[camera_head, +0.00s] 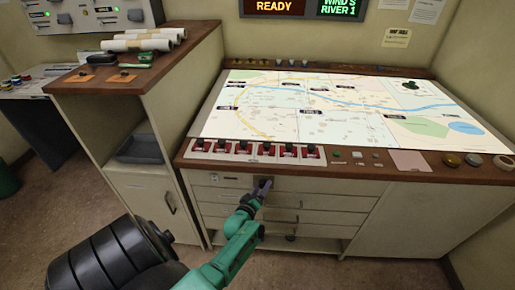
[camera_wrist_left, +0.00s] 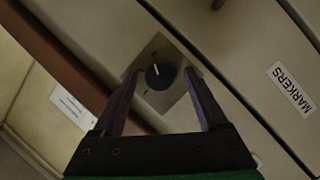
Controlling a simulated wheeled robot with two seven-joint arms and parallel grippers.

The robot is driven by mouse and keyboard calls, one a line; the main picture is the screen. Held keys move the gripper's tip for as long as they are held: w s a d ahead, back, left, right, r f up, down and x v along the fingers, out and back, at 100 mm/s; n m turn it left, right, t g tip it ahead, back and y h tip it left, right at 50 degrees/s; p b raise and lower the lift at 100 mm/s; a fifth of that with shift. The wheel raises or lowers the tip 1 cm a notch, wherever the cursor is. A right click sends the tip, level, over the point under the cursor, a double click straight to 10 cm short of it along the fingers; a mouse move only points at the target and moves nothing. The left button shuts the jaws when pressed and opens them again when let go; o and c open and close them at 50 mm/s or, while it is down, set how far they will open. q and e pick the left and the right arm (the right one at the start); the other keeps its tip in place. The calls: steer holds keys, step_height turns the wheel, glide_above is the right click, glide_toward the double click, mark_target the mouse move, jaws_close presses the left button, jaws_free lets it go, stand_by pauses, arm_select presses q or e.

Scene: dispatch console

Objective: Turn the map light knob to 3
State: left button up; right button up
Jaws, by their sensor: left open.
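The map light knob (camera_wrist_left: 160,76) is a round black knob with a white pointer line, on a square metal plate (camera_wrist_left: 157,48) in the left wrist view. The pointer leans toward the top of that view; the plate's marks are too small to read. My left gripper (camera_wrist_left: 161,74) is open, with one dark finger on each side of the knob; I cannot tell whether they touch it. In the head view my left gripper (camera_head: 264,184) is at the cabinet front below the map table (camera_head: 208,118), mostly hiding the plate. My right gripper is not in view.
A row of red switches (camera_head: 254,152) lines the wooden edge just above the knob. Drawers with handles (camera_head: 285,204) lie below, and a MARKERS label (camera_wrist_left: 291,88) is beside the knob. A wood-topped cabinet (camera_head: 160,55) stands at the left.

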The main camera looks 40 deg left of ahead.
arm_select(q)
steer(key=p+v, duration=0.1)
steer(key=v, duration=1.3)
steer(key=shift+s, duration=0.15)
steer(key=shift+d, duration=0.1)
steer(key=s+d+f+m+g+h, duration=0.35)
steer(key=s+d+f+m, duration=0.2)
steer(key=f, duration=0.65)
steer(key=s+d+f+m+g+h, duration=0.2)
steer(key=s+d+f+m+g, duration=0.35)
steer(key=f, duration=0.55)
steer(key=s+a+f+m+g, duration=0.1)
steer(key=s+f+m+g, duration=0.1)
steer(key=s, duration=0.5)
steer(key=s+a+f+m+g, duration=0.1)
steer(key=s+f+m+g, duration=0.1)
steer(key=s, duration=0.6)
step_height(320, 180, down, 2)
steer(key=shift+f+m+g, duration=0.25)
steer(key=shift+m+g, duration=0.15)
steer(key=shift+m, duration=0.2)
steer(key=shift+y, duration=0.25)
